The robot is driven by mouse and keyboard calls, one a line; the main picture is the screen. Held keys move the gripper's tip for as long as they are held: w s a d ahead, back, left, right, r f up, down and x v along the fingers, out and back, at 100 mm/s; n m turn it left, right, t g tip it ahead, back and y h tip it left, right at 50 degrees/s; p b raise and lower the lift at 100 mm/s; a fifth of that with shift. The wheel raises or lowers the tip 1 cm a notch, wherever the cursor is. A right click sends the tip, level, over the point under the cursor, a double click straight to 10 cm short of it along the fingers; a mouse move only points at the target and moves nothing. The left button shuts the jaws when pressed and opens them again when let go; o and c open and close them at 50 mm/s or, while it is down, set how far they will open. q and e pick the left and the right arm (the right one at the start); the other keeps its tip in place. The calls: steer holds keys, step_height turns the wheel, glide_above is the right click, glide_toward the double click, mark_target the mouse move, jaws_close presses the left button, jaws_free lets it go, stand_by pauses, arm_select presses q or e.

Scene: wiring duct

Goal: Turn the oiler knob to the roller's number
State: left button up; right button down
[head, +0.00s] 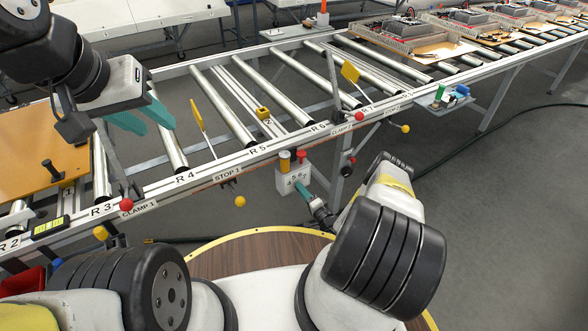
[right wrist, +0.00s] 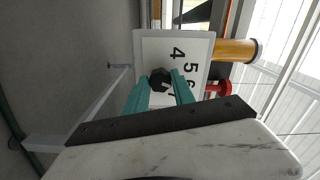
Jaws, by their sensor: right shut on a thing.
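The oiler (head: 291,181) is a white box on the front rail below the R 5 and R 6 labels, numbered 4, 5, 6 and on. In the right wrist view its white face (right wrist: 180,42) shows the numbers and a black knob (right wrist: 160,79). My right gripper (head: 307,193) is shut on the knob, its teal fingers on both sides; where the knob points I cannot tell. My left gripper (head: 148,118) is open and empty above the rail near R 4. Steel rollers (head: 228,108) lie across the conveyor, with R labels along the front rail.
An amber cylinder (right wrist: 238,50) and a red knob (right wrist: 217,89) sit beside the oiler face. Yellow flags (head: 349,71) and STOP and CLAMP knobs line the rail. An orange board (head: 38,158) lies on the left rollers. Trays of parts (head: 405,42) stand at the far right.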

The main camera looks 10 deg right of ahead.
steer(key=shift+s, duration=0.1)
steer(key=c, duration=1.1)
jaws_free()
steer(key=shift+o, duration=0.2)
steer(key=v, duration=0.7)
steer(key=shift+s+d, duration=0.15)
steer(key=shift+s, duration=0.2)
